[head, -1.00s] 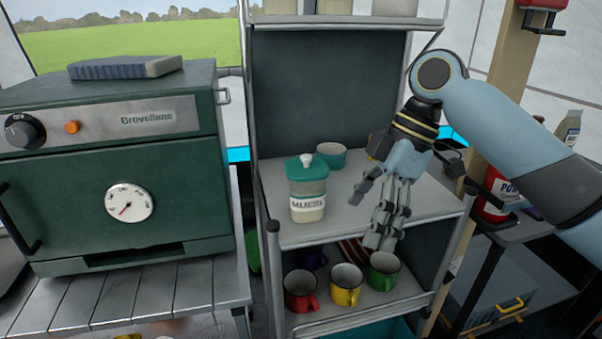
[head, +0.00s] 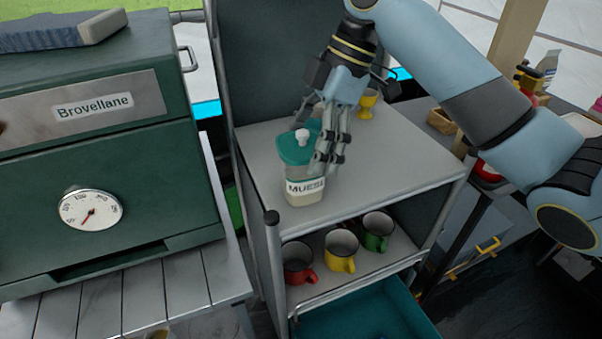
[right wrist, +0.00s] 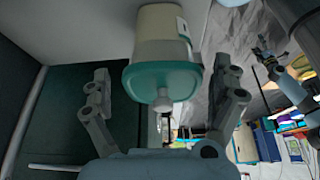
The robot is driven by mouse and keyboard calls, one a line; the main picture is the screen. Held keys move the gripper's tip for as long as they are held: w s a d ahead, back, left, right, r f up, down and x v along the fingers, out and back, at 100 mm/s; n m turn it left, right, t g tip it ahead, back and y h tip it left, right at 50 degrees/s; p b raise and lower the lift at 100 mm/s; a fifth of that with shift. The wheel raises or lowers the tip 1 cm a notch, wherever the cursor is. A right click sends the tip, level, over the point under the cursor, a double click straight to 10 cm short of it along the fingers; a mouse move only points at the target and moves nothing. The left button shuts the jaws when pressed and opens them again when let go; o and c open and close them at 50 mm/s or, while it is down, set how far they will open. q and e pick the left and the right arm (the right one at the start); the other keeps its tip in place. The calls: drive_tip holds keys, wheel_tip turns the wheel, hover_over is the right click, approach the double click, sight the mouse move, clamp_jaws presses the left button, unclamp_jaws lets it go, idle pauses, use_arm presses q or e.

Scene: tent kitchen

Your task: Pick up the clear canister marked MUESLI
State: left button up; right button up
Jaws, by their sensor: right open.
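The clear canister marked MUESLI (head: 304,190) stands upright on the shelf top, with a teal lid and a white knob. It also shows in the right wrist view (right wrist: 162,50), lid towards the camera. My right gripper (head: 322,150) is at the canister's right and back side in the head view, partly covering its lid. In the right wrist view my right gripper (right wrist: 165,85) is open, one finger on each side of the canister, with gaps between. I cannot tell whether a finger touches it in the head view.
The shelf top (head: 390,165) is clear to the right of the canister. A yellow egg cup (head: 368,103) stands behind. Red, yellow (head: 341,250) and green mugs sit on the shelf below. A green oven (head: 100,150) stands at left.

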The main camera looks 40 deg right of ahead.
sight(303, 170)
drive_tip(key=x, duration=0.5)
drive_tip(key=shift+s+d+f, duration=0.1)
drive_tip(key=shift+s+d, duration=0.1)
drive_tip(key=shift+s, duration=0.1)
drive_tip(key=c, duration=0.3)
use_arm(q)
drive_tip(key=shift+w+r, duration=0.2)
drive_tip(key=shift+w, duration=0.7)
use_arm(e)
drive_tip(key=shift+f, duration=0.1)
drive_tip(key=c, duration=1)
